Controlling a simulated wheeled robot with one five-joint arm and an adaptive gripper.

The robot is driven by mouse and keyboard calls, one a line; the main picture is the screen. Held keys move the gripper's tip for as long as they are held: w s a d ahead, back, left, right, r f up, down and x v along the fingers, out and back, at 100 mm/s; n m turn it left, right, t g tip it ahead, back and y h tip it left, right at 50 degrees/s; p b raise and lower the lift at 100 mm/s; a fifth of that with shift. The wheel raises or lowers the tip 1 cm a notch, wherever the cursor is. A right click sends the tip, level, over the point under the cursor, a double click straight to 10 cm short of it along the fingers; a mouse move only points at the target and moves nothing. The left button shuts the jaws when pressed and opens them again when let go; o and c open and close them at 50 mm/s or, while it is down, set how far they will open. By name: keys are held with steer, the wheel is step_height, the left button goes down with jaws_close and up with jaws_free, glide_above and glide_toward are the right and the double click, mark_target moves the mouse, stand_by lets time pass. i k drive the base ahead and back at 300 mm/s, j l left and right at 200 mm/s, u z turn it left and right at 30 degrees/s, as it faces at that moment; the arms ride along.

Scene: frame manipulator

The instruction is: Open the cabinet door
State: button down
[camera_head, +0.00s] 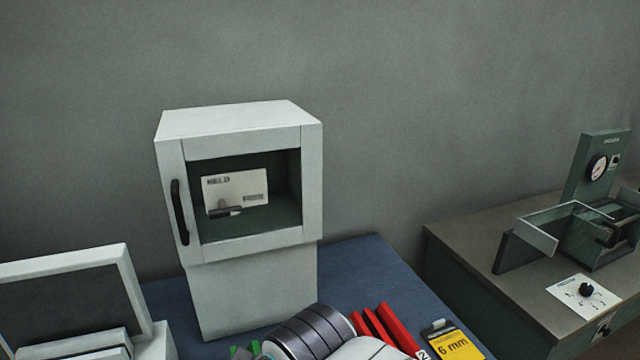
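The white cabinet (240,118) stands on a white pedestal on the blue surface, left of centre. Its door (312,185) has a pale frame around a window and looks shut, flush with the cabinet front. A black upright bar handle (180,212) is on the left side of the front. Through the window I see a white card (236,187) and a small dark object in front of it.
A white-framed dark panel (70,300) stands at lower left. Red bars (385,325), a yellow "6 mm" label (452,343) and a grey banded cylinder (312,330) crowd the bottom. A bench (470,240) with a gauge device (597,168) is at right.

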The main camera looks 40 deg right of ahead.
mark_target(245, 189)
steer(key=z, duration=0.7)
